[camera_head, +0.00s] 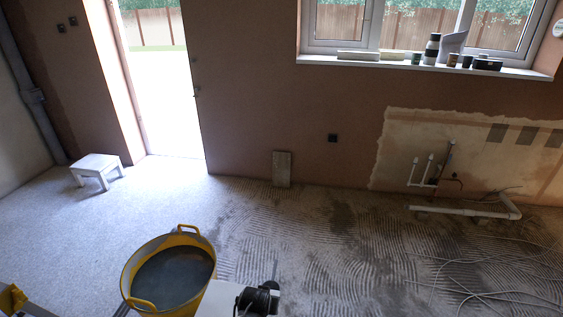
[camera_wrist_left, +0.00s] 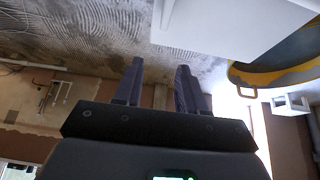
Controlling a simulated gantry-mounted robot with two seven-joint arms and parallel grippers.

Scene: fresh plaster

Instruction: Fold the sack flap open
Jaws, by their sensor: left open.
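No sack or flap can be made out in either view. My left gripper (camera_wrist_left: 160,68) shows in the left wrist view, with its two dark fingers apart and nothing between them. That view is upside down, with the floor at the top. A white slab (camera_wrist_left: 230,28) lies beyond the fingertips there, and the gripper looks apart from it. My right gripper is in neither view.
A small white stool (camera_head: 97,163) stands left. White pipes (camera_head: 465,212) and loose cables (camera_head: 490,285) lie right. Floor beyond the tub is mostly clear.

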